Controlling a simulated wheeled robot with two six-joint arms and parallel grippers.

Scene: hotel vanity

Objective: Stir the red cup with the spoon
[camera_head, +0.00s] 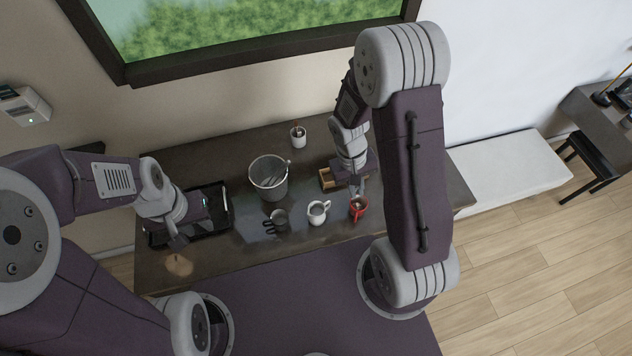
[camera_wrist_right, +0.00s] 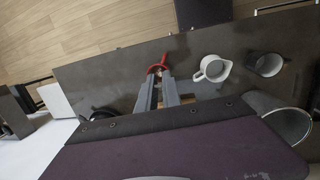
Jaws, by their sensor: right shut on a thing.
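The red cup (camera_head: 358,209) stands near the front right of the dark counter. It also shows in the right wrist view (camera_wrist_right: 155,68), just beyond the fingertips. My right gripper (camera_head: 357,188) points down over the red cup, with its fingertips at the cup's mouth. It is shut on a thin thing, which looks like the spoon; the spoon is mostly hidden by the fingers and cup. In the right wrist view the fingers (camera_wrist_right: 163,84) reach toward the cup. My left gripper (camera_head: 178,240) hangs near the black tray at the left; its finger opening is unclear.
A white mug (camera_head: 318,212) stands just left of the red cup, with a dark mug (camera_head: 279,220) further left. A metal bucket (camera_head: 268,182), a white cup (camera_head: 298,138) and a small wooden box (camera_head: 327,178) stand behind. A black tray (camera_head: 216,232) lies at left.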

